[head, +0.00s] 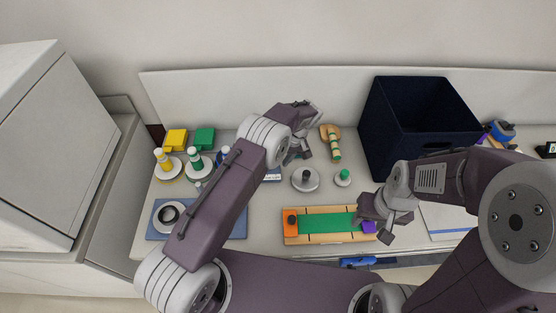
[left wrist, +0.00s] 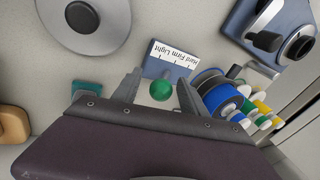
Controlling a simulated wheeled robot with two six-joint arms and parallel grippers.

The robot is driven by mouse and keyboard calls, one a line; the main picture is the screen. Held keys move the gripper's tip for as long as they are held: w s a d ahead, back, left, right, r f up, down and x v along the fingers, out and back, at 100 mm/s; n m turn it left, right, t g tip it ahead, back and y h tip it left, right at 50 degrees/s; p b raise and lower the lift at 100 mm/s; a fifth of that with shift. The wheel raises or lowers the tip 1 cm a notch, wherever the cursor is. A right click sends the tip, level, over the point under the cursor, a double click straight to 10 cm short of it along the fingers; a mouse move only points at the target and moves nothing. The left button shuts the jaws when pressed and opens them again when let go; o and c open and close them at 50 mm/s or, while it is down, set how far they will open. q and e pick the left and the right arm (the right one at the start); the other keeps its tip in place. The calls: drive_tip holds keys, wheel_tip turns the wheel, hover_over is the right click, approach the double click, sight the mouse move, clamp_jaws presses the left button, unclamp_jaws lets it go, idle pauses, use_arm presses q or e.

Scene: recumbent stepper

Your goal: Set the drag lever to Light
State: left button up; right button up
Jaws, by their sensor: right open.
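The drag lever shows in the left wrist view as a green ball knob (left wrist: 161,90) in front of a small blue plate with a white scale label (left wrist: 173,60) reading Light, Firm and Hard. My left gripper (left wrist: 158,95) is open, with one finger on each side of the knob and gaps between. I cannot tell which mark the lever stands at. In the head view the label plate (head: 272,175) is partly hidden by my left arm, and my left gripper (head: 297,152) is above the bench behind it. My right gripper (head: 378,212) is open beside the green-strip board.
A grey disc with a knob (head: 305,179) and a green-topped peg (head: 343,178) stand right of the label. A wooden board with a green strip (head: 327,222) lies in front. A dark bin (head: 420,115) stands back right.

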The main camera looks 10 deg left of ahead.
use_arm(q)
drive_tip(key=shift+r, duration=0.1)
drive_tip(key=b+v, duration=0.1)
drive_tip(key=v, duration=0.8)
